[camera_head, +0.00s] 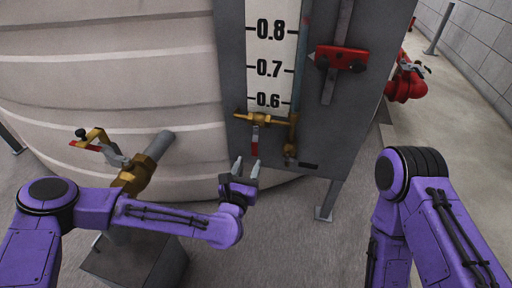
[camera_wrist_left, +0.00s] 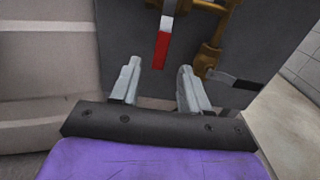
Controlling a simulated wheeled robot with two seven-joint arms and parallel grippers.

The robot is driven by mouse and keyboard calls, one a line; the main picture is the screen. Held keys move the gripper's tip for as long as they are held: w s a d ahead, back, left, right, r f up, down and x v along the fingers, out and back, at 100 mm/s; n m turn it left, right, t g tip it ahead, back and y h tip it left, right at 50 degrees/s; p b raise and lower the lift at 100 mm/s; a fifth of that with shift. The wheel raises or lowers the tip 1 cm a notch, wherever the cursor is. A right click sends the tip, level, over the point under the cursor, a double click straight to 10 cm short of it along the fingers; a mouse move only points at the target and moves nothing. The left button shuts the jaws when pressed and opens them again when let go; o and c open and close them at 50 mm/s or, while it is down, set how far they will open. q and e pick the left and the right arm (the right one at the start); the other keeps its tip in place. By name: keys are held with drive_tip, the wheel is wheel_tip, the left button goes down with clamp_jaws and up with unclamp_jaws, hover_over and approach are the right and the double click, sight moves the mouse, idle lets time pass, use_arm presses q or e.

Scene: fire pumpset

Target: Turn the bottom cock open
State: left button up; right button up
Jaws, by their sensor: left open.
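A brass cock (camera_head: 264,119) sits at the bottom of the level gauge on the grey panel. Its lever with a red grip (camera_head: 255,149) hangs straight down; the red grip also shows in the left wrist view (camera_wrist_left: 161,50). Just below and to the right is a lower brass fitting (camera_head: 290,150), also in the left wrist view (camera_wrist_left: 206,62), with a dark-tipped lever (camera_wrist_left: 233,79) pointing sideways to the right. My left gripper (camera_head: 247,164) is open and empty, just below the red grip. In the left wrist view its fingers (camera_wrist_left: 158,68) appear either side below the grip, without visible contact.
A large pale tank (camera_head: 110,60) stands at the left. A red pointer block (camera_head: 341,58) is on the panel, and a red pipe fitting (camera_head: 405,84) stands beyond. A panel leg (camera_head: 328,200) reaches the floor.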

sight(254, 150)
use_arm(q)
drive_tip(key=b+x, duration=0.2)
drive_tip(key=x, duration=0.6)
drive_tip(key=shift+w+d+f, duration=0.1)
drive_tip(key=shift+w+f, duration=0.1)
drive_tip(key=shift+w+d+r, duration=0.1)
drive_tip(key=shift+w, duration=0.4)
clamp_jaws()
